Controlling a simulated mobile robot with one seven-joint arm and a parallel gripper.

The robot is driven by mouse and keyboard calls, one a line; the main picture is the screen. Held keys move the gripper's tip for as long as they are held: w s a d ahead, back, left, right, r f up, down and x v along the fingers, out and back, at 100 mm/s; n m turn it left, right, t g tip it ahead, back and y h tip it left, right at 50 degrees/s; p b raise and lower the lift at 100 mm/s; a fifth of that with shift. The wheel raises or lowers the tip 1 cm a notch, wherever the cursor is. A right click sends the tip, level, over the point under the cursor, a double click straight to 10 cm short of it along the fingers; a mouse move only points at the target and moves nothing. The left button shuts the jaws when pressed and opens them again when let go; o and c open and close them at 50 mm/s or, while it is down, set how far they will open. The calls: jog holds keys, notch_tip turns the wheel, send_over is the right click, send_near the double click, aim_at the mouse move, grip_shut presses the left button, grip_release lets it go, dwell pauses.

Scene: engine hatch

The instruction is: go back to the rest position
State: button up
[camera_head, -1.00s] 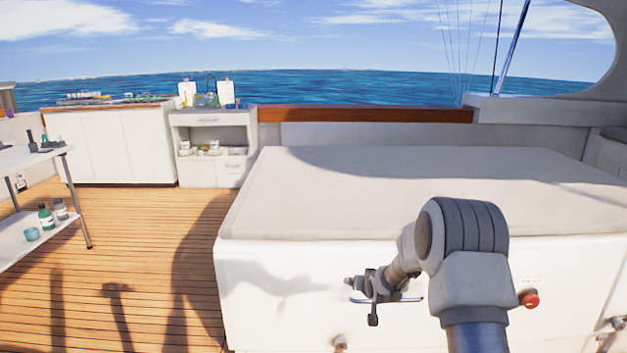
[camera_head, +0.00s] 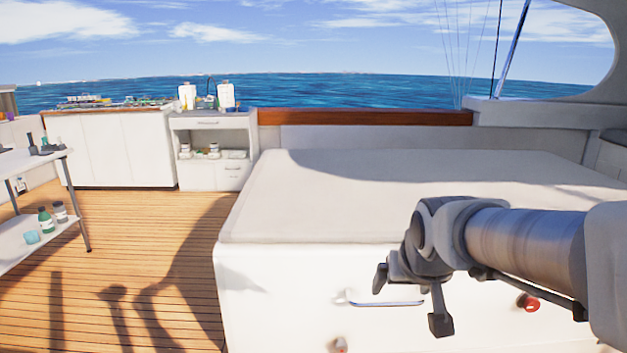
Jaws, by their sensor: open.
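My gripper (camera_head: 410,304) is open and empty. It is at the end of my grey arm, which reaches in from the right edge of the head view. Its two dark fingers are spread, one at the left and one lower down. It is in front of the white front face of the large engine hatch box (camera_head: 285,300). A thin metal handle (camera_head: 382,303) on that face shows between the fingers in the picture. The gap between gripper and handle cannot be judged exactly. The padded lid (camera_head: 330,200) of the box lies flat and closed.
A red knob (camera_head: 530,304) on the box front is close under my arm. A white table (camera_head: 50,160) with bottles on its lower shelf stands at the left. White cabinets (camera_head: 120,148) line the back. The wooden deck (camera_head: 130,250) left of the box is mostly clear.

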jog(key=s+g, duration=0.1)
jog(key=s, duration=1.6)
notch_tip(320, 180, up, 28)
jog(key=p, duration=2.8)
jog(key=shift+a+g+p, duration=0.25)
jog(key=shift+g+p, duration=0.05)
